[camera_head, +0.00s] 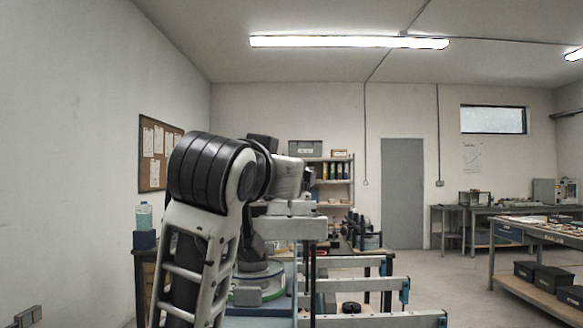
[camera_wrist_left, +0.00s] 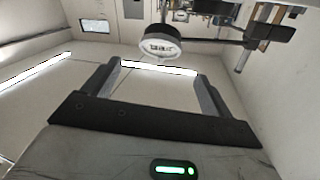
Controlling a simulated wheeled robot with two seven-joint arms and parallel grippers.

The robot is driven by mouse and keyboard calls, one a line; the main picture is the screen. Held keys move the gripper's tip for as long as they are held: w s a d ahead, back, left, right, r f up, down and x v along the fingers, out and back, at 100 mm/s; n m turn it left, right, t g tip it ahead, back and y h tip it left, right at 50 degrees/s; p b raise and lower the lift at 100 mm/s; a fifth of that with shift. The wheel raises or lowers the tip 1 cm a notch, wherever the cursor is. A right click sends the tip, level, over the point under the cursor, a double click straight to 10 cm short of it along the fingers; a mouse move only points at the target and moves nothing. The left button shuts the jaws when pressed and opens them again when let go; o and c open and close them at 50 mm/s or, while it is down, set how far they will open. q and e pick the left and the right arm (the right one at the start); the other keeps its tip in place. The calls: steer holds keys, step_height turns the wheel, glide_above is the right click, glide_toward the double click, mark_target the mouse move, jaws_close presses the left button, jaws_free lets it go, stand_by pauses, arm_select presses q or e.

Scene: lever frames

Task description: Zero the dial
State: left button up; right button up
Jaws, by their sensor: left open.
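A round white-faced disc with a dark rim and dark marks (camera_wrist_left: 160,46), which looks like the dial, shows at the top middle of the left wrist view. Its marks are too small to read. My left gripper (camera_wrist_left: 157,67) is open, its two dark fingers wide apart with nothing between them. The disc appears beyond the fingertips, apart from them. In the head view my left arm comes up from the lower left and bends over the bench, and I cannot make out its fingers there. I cannot clearly find the dial in the head view. My right gripper is not in view.
A dark arm or lever (camera_wrist_left: 214,37) shows beside the disc. Pale horizontal bars (camera_head: 350,284) stretch right of my arm in the head view. A round green-rimmed piece (camera_head: 262,285) lies partly behind my arm. A bench (camera_head: 530,230) stands at right; floor between is clear.

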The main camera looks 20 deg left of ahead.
arm_select(q)
steer(key=w+p, duration=0.1)
steer(key=w, duration=0.5)
steer(key=w+p, duration=0.1)
steer(key=w, duration=0.2)
steer(key=shift+w+a+p, duration=0.35)
steer(key=shift+w+a, duration=0.05)
steer(key=shift+w, duration=0.45)
